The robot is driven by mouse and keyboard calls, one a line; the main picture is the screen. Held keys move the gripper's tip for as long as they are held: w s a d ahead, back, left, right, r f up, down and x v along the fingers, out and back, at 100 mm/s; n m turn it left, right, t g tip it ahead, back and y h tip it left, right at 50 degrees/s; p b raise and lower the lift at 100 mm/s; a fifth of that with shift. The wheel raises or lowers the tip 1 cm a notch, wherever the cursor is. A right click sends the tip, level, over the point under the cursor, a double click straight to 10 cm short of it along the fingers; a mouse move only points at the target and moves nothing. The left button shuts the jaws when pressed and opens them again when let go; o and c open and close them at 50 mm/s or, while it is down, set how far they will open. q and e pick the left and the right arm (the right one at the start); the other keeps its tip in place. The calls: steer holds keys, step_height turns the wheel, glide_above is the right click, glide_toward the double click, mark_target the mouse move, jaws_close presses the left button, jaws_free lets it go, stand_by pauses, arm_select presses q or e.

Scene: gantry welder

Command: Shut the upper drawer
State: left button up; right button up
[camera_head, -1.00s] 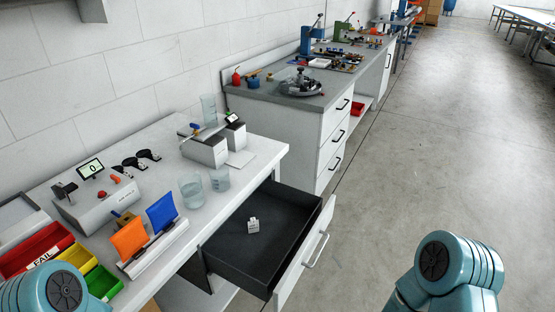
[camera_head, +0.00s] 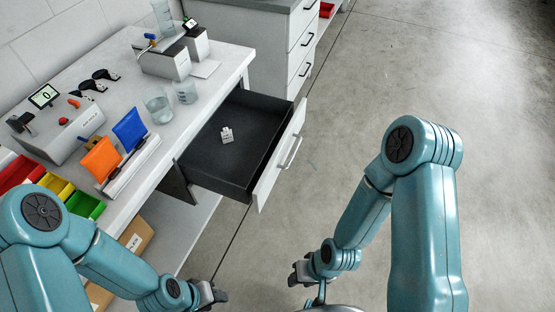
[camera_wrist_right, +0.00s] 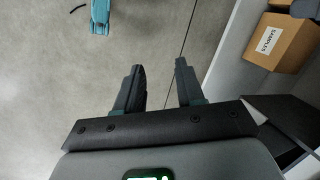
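The upper drawer (camera_head: 262,186) is pulled out from the white workbench in the head view. Its inside is dark, its front is white with a bar handle (camera_head: 291,152), and a small white tag-like item (camera_head: 227,135) lies in it. My right gripper (camera_head: 300,272) is low in front of the drawer, apart from the handle. In the right wrist view its two fingers (camera_wrist_right: 158,68) are spread with only floor between them. My left gripper (camera_head: 212,294) is at the bottom of the head view, below the bench edge; its finger opening is unclear.
A cardboard box (camera_wrist_right: 277,42) shows in the right wrist view. A second drawer cabinet (camera_head: 262,45) stands behind. The floor at right is clear.

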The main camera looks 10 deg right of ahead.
steer(key=shift+m+t+h, duration=0.3)
steer(key=shift+m, duration=0.4)
steer(key=w+d+b, duration=0.1)
steer(key=w+d+f+b, duration=0.1)
steer(key=w, duration=0.1)
steer(key=w+d+f+b, duration=0.1)
steer(key=w+b, duration=0.1)
jaws_close()
steer(key=w+d+r+m+t+y+b, duration=0.2)
steer(key=w+r+b, duration=0.3)
steer(key=w+r, duration=0.25)
steer(key=w+d+r+m+t+y+b, duration=0.2)
steer(key=w+d+r+t+b, duration=0.1)
steer(key=w+r+b, duration=0.4)
glide_toward(265, 188)
step_height(265, 188, down, 4)
steer(key=w+a, duration=0.2)
steer(key=shift+w+a+f+g, duration=0.2)
steer(key=shift+w+a+g, duration=0.1)
steer(key=shift+w+a, duration=0.25)
steer(key=shift+w+a, duration=0.1)
